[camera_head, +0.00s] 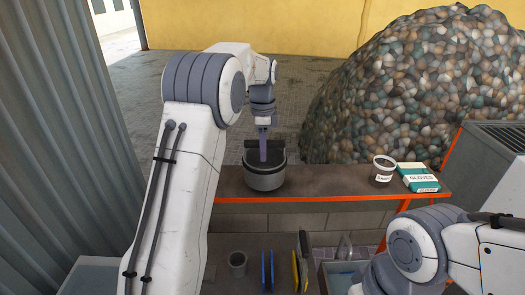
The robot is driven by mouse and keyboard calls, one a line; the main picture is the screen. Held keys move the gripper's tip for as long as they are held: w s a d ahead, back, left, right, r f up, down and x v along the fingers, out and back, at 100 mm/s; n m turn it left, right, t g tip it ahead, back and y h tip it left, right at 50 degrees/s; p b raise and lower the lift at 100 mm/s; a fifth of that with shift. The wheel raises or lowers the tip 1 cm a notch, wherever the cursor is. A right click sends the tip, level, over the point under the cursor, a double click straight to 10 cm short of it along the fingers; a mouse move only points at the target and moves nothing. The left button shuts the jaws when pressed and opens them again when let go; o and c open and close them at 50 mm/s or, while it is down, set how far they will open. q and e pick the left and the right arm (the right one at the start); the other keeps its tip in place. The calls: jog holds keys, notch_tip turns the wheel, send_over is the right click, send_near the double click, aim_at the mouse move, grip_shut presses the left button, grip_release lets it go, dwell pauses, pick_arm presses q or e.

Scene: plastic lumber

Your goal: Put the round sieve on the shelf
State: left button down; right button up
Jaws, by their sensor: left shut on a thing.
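The round sieve (265,180) is a grey, short cylinder with a dark inside. It is at the left part of the shelf (330,184), a brown board with an orange front edge. Its base appears to be at the board's surface; I cannot tell whether it touches. My left gripper (264,155) reaches down from above and is shut on the sieve's rim. My right arm is at the lower right; its gripper is out of view.
The middle of the shelf is clear. Below are a grey cup (237,262), blue and yellow upright items, and a bin (335,283). A pebble heap (415,90) rises behind.

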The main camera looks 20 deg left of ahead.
pick_arm(q)
jog(key=shift+f, duration=0.7)
pick_arm(e)
jog(key=shift+r, duration=0.4)
pick_arm(q)
jog(key=shift+f, duration=0.1)
jog(key=shift+f, duration=0.15)
jog(key=c, duration=0.7)
grip_release()
